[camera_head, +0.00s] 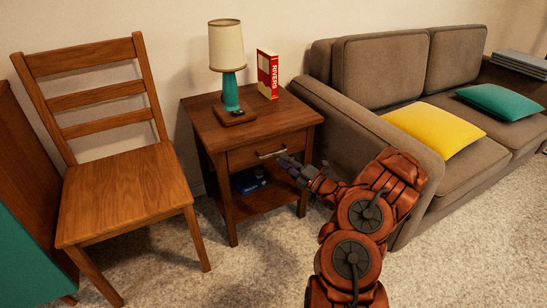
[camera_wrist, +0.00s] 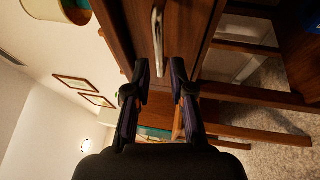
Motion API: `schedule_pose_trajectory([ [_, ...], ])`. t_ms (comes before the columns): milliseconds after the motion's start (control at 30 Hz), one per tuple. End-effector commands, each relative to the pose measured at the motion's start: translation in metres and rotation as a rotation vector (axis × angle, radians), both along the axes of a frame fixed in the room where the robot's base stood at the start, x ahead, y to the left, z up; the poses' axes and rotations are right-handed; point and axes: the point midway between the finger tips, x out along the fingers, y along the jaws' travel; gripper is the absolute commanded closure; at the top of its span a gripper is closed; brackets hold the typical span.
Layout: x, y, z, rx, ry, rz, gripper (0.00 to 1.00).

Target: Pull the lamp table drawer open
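The wooden lamp table (camera_head: 293,112) stands between the chair and the sofa. Its drawer (camera_head: 240,158) looks shut, its front flush with the frame. A pale metal bar handle (camera_head: 270,153) crosses the drawer front. In the wrist view the handle (camera_wrist: 157,40) runs up and down the picture on the drawer front (camera_wrist: 135,18). My gripper (camera_wrist: 160,68) is open and empty, its two fingers on either side of the handle's line. The handle's near end shows just beyond the fingertips; I cannot tell whether they touch. In the head view my gripper (camera_head: 284,160) is just right of the handle.
On the table top are a teal lamp (camera_head: 230,90) on a wooden base and a red book (camera_head: 267,74). A blue item (camera_head: 249,180) lies on the lower shelf. A wooden chair (camera_head: 130,190) is left, a brown sofa (camera_head: 360,135) right. Carpet (camera_head: 215,285) in front is open.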

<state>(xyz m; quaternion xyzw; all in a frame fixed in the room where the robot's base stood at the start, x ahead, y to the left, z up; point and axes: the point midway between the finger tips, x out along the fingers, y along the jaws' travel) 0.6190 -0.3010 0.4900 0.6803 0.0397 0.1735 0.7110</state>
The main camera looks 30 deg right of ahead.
Motion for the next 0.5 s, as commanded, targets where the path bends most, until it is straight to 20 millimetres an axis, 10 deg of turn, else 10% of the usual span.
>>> schedule_pose_trajectory([
  [500,0.051,0.018,0.010,-0.004,-0.003,0.003,0.77],
])
